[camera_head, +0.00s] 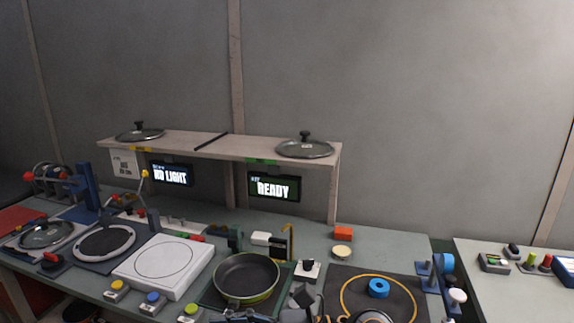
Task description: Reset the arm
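At the bottom edge, dark and grey parts crowd the front of the bench just right of the pan. They look like parts of my arms, cut off by the picture's edge. I cannot make out fingertips of my left or right gripper, or whether either holds anything. A dark frying pan (247,276) with a green-yellow rim sits on a dark mat at the front middle. Its handle side is partly hidden at the bottom.
A shelf (220,147) bears two glass lids (140,132) (305,148). Below it, screens read "NO LIGHT" (171,174) and "READY" (274,187). A white plate unit (163,266) stands left of the pan. A blue ring (379,288) lies on the right mat. A gap separates the right table (519,292).

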